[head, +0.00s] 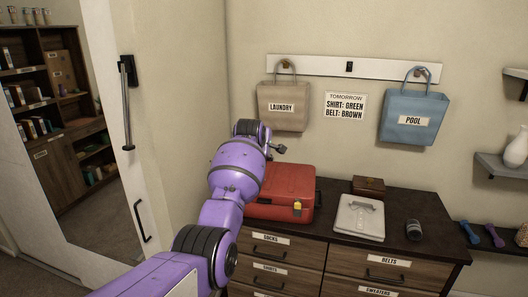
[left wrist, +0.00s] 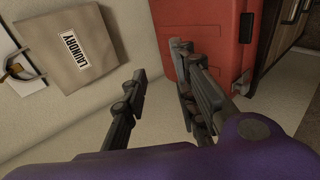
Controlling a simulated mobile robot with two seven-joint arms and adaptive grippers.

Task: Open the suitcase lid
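The red suitcase (head: 280,183) lies on the dark dresser top with its lid closed. A yellowish latch (head: 297,207) shows on its front, and a dark handle is at its right side. My left arm passes in front of the suitcase's left part and hides it. My left gripper (head: 279,149) is above the back of the suitcase, mostly hidden by my wrist. In the left wrist view, my left gripper (left wrist: 162,62) is open and empty. One finger overlaps the red suitcase (left wrist: 205,32) there; I cannot tell whether it touches. My right gripper is not in view.
A laundry bag (head: 283,107) and a pool bag (head: 412,117) hang on the wall above. A mirrored door stands left.

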